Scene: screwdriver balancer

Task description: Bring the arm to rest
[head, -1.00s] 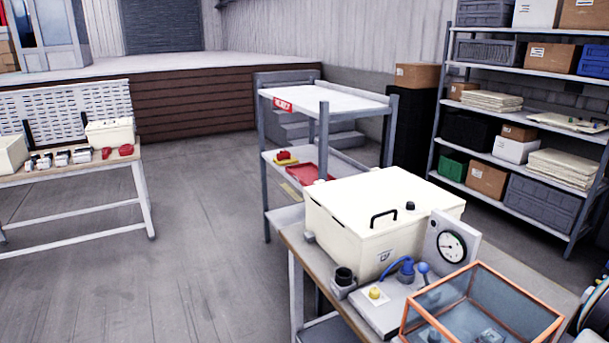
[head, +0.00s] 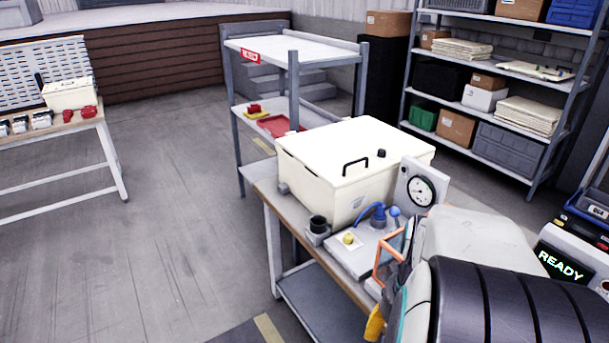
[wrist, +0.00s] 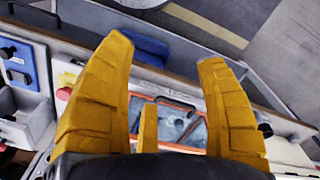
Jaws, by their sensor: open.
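My gripper (wrist: 166,55) is open, its yellow fingers spread apart with nothing between the tips in the wrist view. A yellow finger of it also shows at the bottom of the head view (head: 375,322), in front of the workbench (head: 262,203). My arm covers the lower right of the head view and hides most of the orange-framed clear case (head: 384,262). In the wrist view that case (wrist: 185,124) lies behind the fingers; I cannot tell the gap to it.
A cream lidded box (head: 335,165), a dial gauge (head: 421,191) and a small device with a yellow button (head: 348,239) stand on the bench. A grey shelf cart (head: 290,45) is behind it. A READY display (head: 561,265) is at right.

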